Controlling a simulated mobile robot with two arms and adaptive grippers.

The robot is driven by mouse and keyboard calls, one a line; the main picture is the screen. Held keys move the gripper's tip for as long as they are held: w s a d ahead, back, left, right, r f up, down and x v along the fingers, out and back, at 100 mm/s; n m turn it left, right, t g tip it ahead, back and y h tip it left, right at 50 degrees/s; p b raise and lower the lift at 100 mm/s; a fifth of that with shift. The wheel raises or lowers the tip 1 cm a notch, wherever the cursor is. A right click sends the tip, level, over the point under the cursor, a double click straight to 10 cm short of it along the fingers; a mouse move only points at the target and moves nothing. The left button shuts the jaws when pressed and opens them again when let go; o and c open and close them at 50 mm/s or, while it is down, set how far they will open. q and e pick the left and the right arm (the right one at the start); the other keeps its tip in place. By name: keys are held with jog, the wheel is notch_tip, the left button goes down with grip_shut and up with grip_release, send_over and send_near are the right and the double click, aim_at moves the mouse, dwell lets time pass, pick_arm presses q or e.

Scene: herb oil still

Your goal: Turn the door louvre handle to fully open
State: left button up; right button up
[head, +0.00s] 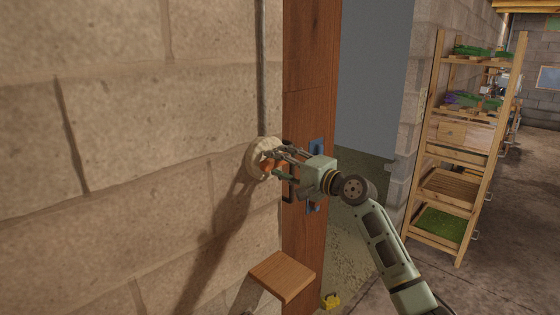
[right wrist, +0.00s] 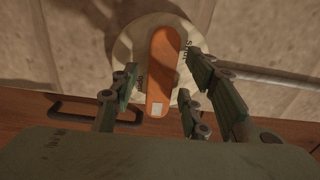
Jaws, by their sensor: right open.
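The orange louvre handle (head: 267,168) sits on a round cream dial (head: 256,152) on the block wall. In the right wrist view the handle (right wrist: 163,62) runs nearly straight up and down across the dial (right wrist: 128,46). My left gripper is out of view.
A wooden door post or door (head: 305,80) with a black pull handle (right wrist: 85,107) and blue plates (head: 316,149) is close beside the dial. A grey pipe (head: 262,70) rises from the dial. A small wooden shelf (head: 283,272) juts out below. A wooden rack (head: 455,190) stands at right.

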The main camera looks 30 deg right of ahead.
jog(key=shift+c, duration=0.3)
grip_shut()
jog(key=shift+w+r+p, duration=0.1)
jog(key=shift+p, duration=0.3)
jog(key=shift+m, duration=0.3)
jog(key=shift+o, duration=0.3)
grip_release()
jog(key=v, duration=1.2)
